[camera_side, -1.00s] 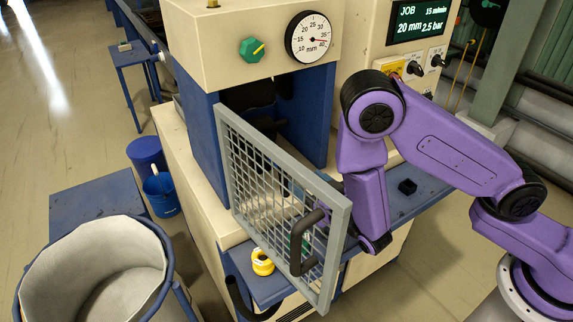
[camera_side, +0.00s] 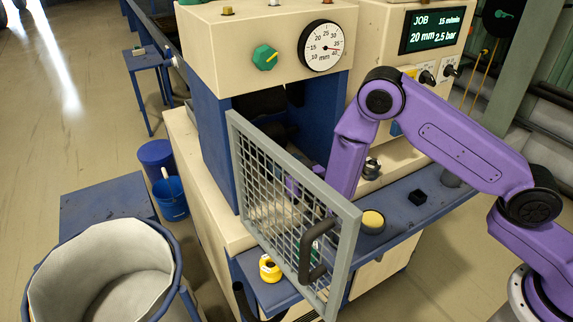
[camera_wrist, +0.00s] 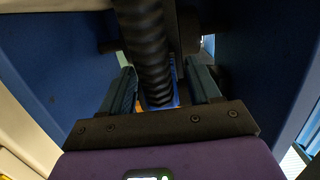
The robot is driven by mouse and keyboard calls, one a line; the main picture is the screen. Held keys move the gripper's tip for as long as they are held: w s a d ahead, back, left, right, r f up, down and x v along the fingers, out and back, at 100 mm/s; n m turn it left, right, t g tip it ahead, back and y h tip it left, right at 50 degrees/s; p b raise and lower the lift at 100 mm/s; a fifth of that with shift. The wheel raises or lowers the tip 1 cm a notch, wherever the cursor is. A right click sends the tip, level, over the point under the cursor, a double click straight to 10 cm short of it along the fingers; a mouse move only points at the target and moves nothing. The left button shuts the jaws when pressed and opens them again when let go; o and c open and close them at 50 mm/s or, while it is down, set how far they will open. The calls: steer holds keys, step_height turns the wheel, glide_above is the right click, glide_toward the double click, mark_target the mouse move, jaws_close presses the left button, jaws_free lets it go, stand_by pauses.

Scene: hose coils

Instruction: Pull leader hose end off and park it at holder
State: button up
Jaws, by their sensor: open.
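A black corrugated hose (camera_wrist: 150,45) runs down the middle of the wrist view, between the two fingers of my gripper (camera_wrist: 160,76). The fingers stand apart on either side of it, with a gap visible at least on the left. The hose's lower end is hard to make out, near a small blue and orange patch. In the side view my purple wrist (camera_side: 348,150) reaches into the blue-framed machine opening, and my fingers are hidden behind the grey mesh door. I cannot tell which part is the holder.
The open mesh door (camera_side: 350,240) with its black handle (camera_side: 308,255) stands close beside my wrist. Blue walls (camera_wrist: 45,60) flank my gripper. The blue shelf (camera_side: 400,215) carries a yellow-topped round part (camera_side: 373,220) and a black block (camera_side: 417,197).

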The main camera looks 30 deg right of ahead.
steer(key=shift+w, duration=0.15)
jaws_close()
stand_by(0.4)
steer(key=shift+s, duration=0.4)
steer(key=shift+s, duration=1.45)
steer(key=s, duration=0.6)
steer(key=shift+s, duration=0.15)
